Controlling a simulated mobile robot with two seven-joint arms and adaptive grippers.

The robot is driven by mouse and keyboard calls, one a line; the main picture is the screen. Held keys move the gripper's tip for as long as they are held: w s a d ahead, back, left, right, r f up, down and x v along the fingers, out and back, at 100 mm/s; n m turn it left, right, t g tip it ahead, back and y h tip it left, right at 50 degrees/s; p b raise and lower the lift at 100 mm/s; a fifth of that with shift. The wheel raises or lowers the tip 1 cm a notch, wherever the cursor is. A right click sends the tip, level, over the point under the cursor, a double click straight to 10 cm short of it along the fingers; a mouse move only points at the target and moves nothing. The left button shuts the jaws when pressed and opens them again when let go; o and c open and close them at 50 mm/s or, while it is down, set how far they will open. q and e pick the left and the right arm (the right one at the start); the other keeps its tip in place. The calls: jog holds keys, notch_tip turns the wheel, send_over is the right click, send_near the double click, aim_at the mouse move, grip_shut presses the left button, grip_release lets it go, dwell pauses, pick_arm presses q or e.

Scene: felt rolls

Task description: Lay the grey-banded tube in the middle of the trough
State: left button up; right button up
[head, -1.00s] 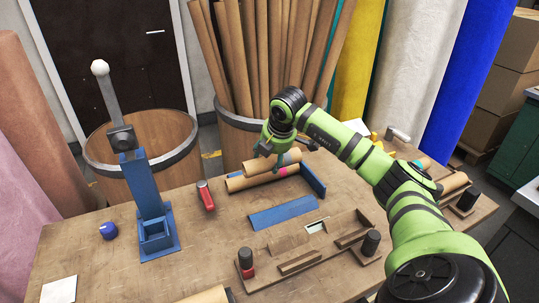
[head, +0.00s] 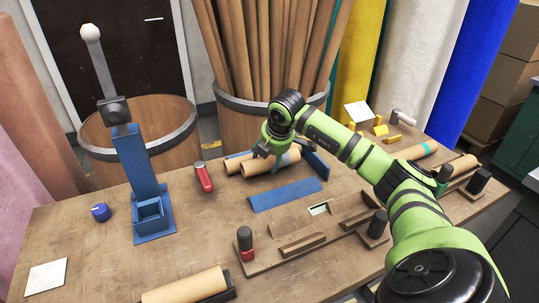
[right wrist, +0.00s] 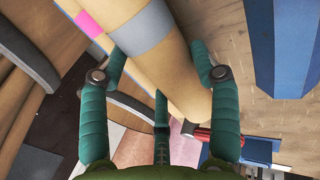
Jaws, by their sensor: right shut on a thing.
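The grey-banded tube (right wrist: 155,30) is cardboard brown with a wide grey band; in the right wrist view it runs between my right gripper's teal fingers (right wrist: 160,62). The right gripper (head: 268,154) is shut on it at the blue-walled holder in the head view, where the tube (head: 256,167) is partly hidden by the fingers. A pink-banded tube (right wrist: 89,22) lies right beside it. The wooden fixture with low rails (head: 272,256), apparently the trough, lies in front and holds no tube. My left gripper is out of view.
A red-and-grey tool (head: 204,178) and a blue stand (head: 150,205) are to the left. A tube (head: 186,287) lies at the front edge. Black-topped posts (head: 245,240) rise at the fixture's ends.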

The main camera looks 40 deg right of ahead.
jog(key=shift+f, duration=0.4)
jog(key=shift+f+b, duration=0.25)
jog(key=shift+b, duration=0.05)
dwell(0.4)
jog(key=o, duration=1.6)
jog(key=shift+o, duration=0.2)
jog(key=shift+r, duration=0.25)
jog(key=v, duration=1.1)
jog(key=shift+s+r, duration=0.2)
jog(key=shift+r, duration=0.05)
jog(key=shift+a, duration=0.1)
